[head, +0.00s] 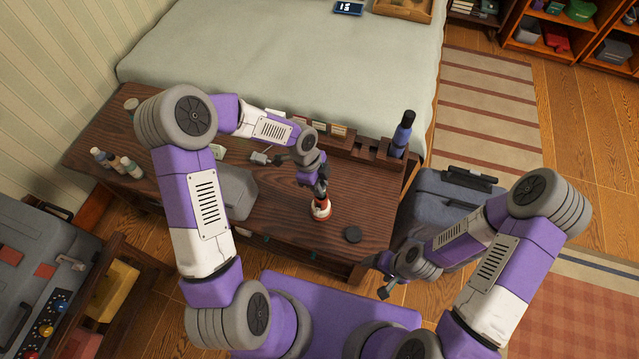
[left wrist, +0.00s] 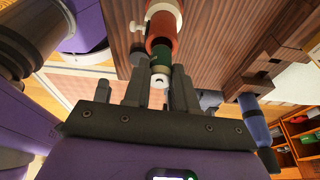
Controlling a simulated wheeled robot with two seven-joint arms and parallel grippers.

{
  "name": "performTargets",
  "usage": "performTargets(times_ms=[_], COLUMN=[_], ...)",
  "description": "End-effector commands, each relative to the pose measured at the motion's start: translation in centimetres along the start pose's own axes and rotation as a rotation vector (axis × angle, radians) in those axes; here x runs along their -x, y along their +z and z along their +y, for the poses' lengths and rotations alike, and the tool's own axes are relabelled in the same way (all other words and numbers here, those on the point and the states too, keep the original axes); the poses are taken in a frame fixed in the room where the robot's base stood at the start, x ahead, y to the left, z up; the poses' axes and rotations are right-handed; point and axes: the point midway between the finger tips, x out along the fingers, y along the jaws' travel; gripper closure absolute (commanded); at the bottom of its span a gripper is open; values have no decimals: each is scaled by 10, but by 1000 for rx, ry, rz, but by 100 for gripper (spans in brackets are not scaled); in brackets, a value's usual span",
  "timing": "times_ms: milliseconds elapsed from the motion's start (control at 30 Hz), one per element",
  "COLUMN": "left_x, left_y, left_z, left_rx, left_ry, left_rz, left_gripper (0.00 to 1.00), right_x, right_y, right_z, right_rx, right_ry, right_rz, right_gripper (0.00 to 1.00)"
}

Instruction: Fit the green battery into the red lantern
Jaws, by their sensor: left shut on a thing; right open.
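The red lantern (head: 320,210), red with white parts, stands on the dark wooden table below my left gripper (head: 321,188). In the left wrist view the lantern (left wrist: 162,28) shows its red tube, lined up with the green battery (left wrist: 160,60). My left gripper (left wrist: 160,88) is shut on the battery, with a finger on either side of it. The battery's green end meets or enters the lantern's mouth; I cannot tell how deep. In the head view the battery is mostly hidden by the gripper. My right gripper (head: 378,277) is open and empty, off the table's front right.
A dark round disc (head: 352,234) lies right of the lantern. A blue bottle-like object (head: 403,135) stands in a wooden rack at the back right. Small bottles (head: 115,163) stand at the left. A grey case (head: 455,205) is beside the table. The table right of the lantern is mostly clear.

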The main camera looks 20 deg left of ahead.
Motion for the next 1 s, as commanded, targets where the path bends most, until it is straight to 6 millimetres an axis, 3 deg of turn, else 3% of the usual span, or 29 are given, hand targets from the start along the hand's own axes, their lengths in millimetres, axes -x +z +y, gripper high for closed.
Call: performTargets(times_ms=[1000], left_x=[-9], left_y=[2], left_z=[0], left_rx=[0], left_ry=[0], left_rz=[0], left_gripper=[100], right_x=[-6], right_y=[0], right_z=[2], right_rx=[0], right_ry=[0], right_rz=[0], right_gripper=[23])
